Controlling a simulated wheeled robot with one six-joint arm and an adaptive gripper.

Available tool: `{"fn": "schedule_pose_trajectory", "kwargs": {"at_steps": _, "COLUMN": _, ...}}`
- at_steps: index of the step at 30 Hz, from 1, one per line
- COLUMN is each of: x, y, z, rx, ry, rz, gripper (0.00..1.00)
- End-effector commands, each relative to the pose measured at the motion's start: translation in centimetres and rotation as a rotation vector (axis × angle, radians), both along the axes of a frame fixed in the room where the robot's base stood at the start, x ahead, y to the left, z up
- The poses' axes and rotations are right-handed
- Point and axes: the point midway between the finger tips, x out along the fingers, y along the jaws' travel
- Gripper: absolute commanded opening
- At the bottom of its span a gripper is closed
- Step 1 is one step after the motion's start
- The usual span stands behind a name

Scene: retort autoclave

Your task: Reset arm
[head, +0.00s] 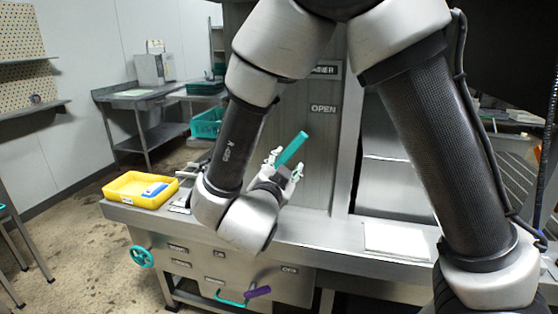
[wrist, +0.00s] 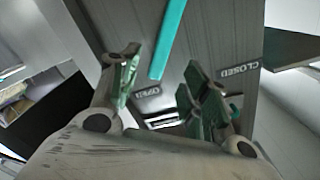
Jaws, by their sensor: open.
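My gripper (head: 286,164) is open in front of the grey panel (head: 325,150) of the machine, above the steel counter. In the wrist view its two fingers (wrist: 160,74) stand well apart with nothing held between them. A teal bar handle (head: 292,147) slants up just beyond the fingers. It also shows in the wrist view (wrist: 167,40), lined up with the gap. I cannot tell how far it is from the fingertips. The panel carries an OPEN label (head: 323,109) and, in the wrist view, a CLOSED label (wrist: 238,70).
A yellow tray (head: 125,197) with a blue and white item (head: 155,190) sits at the counter's left end. A white board (head: 398,240) lies on the counter at right. Below are a teal handwheel (head: 142,257) and a purple handle (head: 258,291). Open floor lies at left.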

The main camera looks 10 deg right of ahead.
Motion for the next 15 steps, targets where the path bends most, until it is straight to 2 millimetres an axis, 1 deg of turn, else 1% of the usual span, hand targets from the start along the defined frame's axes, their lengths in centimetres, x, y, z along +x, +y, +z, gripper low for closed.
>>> {"fn": "schedule_pose_trajectory", "kwargs": {"at_steps": 2, "x": 0.3, "y": 0.8, "z": -1.4, "rx": 0.013, "ry": 0.058, "rz": 0.036, "gripper": 0.46}}
{"fn": "schedule_pose_trajectory", "kwargs": {"at_steps": 4, "x": 0.9, "y": 2.6, "z": -3.6, "rx": 0.027, "ry": 0.151, "rz": 0.122, "gripper": 0.46}}
{"fn": "schedule_pose_trajectory", "kwargs": {"at_steps": 5, "x": 1.0, "y": 3.7, "z": -4.8, "rx": 0.032, "ry": 0.204, "rz": 0.175, "gripper": 0.46}}
{"fn": "schedule_pose_trajectory", "kwargs": {"at_steps": 7, "x": 0.9, "y": 6.7, "z": -8.2, "rx": 0.028, "ry": 0.353, "rz": 0.331, "gripper": 0.46}}
{"fn": "schedule_pose_trajectory", "kwargs": {"at_steps": 8, "x": 0.5, "y": 8.0, "z": -9.5, "rx": 0.024, "ry": 0.419, "rz": 0.405, "gripper": 0.46}}
{"fn": "schedule_pose_trajectory", "kwargs": {"at_steps": 9, "x": -0.4, "y": 9.9, "z": -10.8, "rx": 0.019, "ry": 0.507, "rz": 0.510, "gripper": 0.46}}
{"fn": "schedule_pose_trajectory", "kwargs": {"at_steps": 11, "x": -2.0, "y": 11.8, "z": -11.9, "rx": 0.005, "ry": 0.631, "rz": 0.658, "gripper": 0.46}}
{"fn": "schedule_pose_trajectory", "kwargs": {"at_steps": 12, "x": -3.0, "y": 12.5, "z": -12.3, "rx": -0.006, "ry": 0.709, "rz": 0.748, "gripper": 0.46}}
{"fn": "schedule_pose_trajectory", "kwargs": {"at_steps": 13, "x": -3.9, "y": 12.8, "z": -12.4, "rx": -0.017, "ry": 0.766, "rz": 0.813, "gripper": 0.46}}
{"fn": "schedule_pose_trajectory", "kwargs": {"at_steps": 15, "x": -5.9, "y": 12.3, "z": -11.9, "rx": -0.054, "ry": 0.889, "rz": 0.950, "gripper": 0.46}}
